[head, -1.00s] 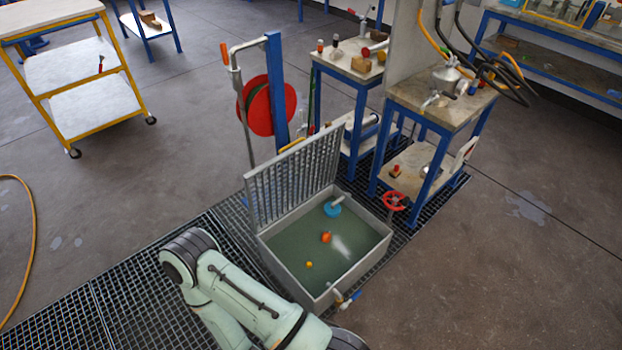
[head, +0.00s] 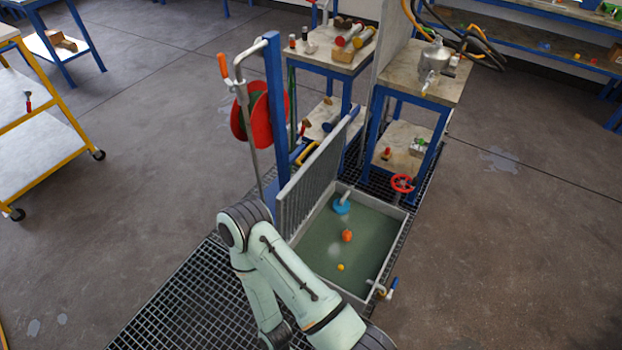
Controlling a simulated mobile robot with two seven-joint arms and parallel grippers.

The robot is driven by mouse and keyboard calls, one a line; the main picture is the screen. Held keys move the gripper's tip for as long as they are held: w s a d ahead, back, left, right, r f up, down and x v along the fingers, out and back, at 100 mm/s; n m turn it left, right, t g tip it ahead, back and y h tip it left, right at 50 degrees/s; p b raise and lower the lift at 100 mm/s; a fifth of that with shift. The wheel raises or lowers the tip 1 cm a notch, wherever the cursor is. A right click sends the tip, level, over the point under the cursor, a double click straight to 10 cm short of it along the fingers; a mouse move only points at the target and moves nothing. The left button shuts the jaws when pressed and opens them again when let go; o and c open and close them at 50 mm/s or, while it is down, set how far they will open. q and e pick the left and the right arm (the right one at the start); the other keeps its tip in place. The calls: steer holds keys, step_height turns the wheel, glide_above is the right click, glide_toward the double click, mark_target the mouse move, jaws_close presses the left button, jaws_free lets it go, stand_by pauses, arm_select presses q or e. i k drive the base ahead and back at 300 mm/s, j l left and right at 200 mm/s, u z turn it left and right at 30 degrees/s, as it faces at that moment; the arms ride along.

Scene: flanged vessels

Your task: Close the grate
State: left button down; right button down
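The grate (head: 322,168) is a grey barred panel in the head view. It stands raised, close to upright, along the left side of a grey rectangular basin (head: 400,232). The basin's opening is uncovered, with greenish water (head: 345,250) inside. An orange object, a small yellow ball and a blue round part show in the water. One of my arms crosses the lower middle, in front of the basin's near left corner and the lower end of the grate. Neither gripper shows in the view.
A blue post with a red hose reel (head: 243,118) and a bent metal pipe stand just behind the grate. A red handwheel (head: 402,183) and a blue-handled tap (head: 391,287) sit at the basin's right side. Work tables stand behind. Floor to the right is clear.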

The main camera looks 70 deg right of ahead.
mark_target(297, 201)
steer(key=i+z, duration=0.35)
steer(key=i+j+z, duration=0.1)
steer(key=i+z, duration=0.2)
steer(key=i, duration=0.25)
steer(key=i+j+z, duration=0.2)
steer(key=i+z, duration=0.3)
steer(key=z, duration=0.25)
steer(key=i+z, duration=0.15)
steer(key=z, duration=0.3)
steer(key=i+j+z, duration=0.1)
steer(key=z, duration=0.3)
steer(key=i+j+z, duration=0.1)
steer(key=z, duration=0.35)
steer(key=i+j+z, duration=0.1)
steer(key=z, duration=0.25)
steer(key=i+j+z, duration=0.15)
steer(key=i+z, duration=0.2)
steer(key=i+j+z, duration=0.1)
steer(key=z, duration=0.25)
steer(key=j, duration=0.1)
